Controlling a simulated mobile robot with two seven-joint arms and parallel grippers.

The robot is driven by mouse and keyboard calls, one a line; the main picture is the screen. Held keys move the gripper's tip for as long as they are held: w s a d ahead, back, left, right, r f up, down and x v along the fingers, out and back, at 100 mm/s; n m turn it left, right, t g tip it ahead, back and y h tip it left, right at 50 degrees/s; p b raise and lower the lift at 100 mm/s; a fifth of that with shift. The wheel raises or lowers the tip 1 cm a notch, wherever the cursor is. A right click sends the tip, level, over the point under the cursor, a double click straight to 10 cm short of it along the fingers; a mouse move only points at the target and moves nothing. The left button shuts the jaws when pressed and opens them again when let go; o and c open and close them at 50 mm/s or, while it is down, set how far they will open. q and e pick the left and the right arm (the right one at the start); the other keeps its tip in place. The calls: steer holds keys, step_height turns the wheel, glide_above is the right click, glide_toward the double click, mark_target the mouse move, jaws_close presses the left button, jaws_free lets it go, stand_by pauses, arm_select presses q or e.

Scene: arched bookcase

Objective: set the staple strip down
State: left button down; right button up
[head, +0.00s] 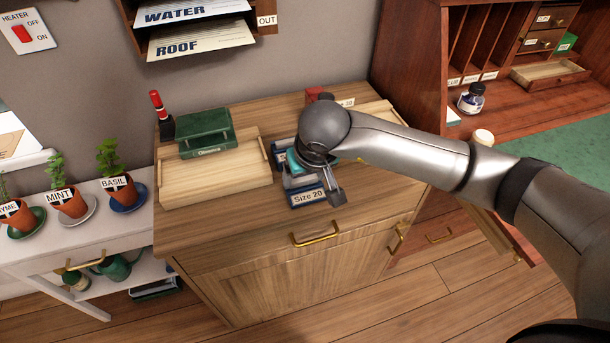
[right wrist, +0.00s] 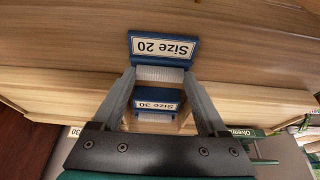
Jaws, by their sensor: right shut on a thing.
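My right gripper (head: 318,187) reaches down over the front middle of the wooden cabinet top. In the right wrist view its two fingers (right wrist: 161,76) are shut on the ends of a pale, ribbed staple strip (right wrist: 161,73). The strip is right beside the blue holder labelled "Size 20" (right wrist: 163,47), which also shows in the head view (head: 307,198). I cannot tell whether the strip touches the holder. A second blue holder, labelled "Size 30" (right wrist: 156,98), lies behind it, with another pale ribbed strip (right wrist: 154,117). My wrist hides much of this in the head view.
A red-and-black stamp (head: 159,112) stands at the back left. The front strip of the top is bare. A desk with pigeonholes is at right.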

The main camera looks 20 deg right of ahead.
steer(key=shift+f, duration=0.15)
steer(key=o, duration=1.2)
arm_select(q)
steer(key=shift+w+d+r, duration=0.15)
steer(key=shift+w, duration=0.15)
steer(key=shift+s, duration=0.1)
arm_select(e)
steer(key=shift+r, duration=0.3)
arm_select(q)
steer(key=s+a+f+p, duration=0.1)
steer(key=s+a+p, duration=0.2)
steer(key=s, duration=0.2)
steer(key=shift+s+a, duration=0.3)
steer(key=shift+s, duration=0.1)
arm_select(e)
steer(key=shift+v, duration=5.85)
arm_select(q)
steer(key=shift+f, duration=0.1)
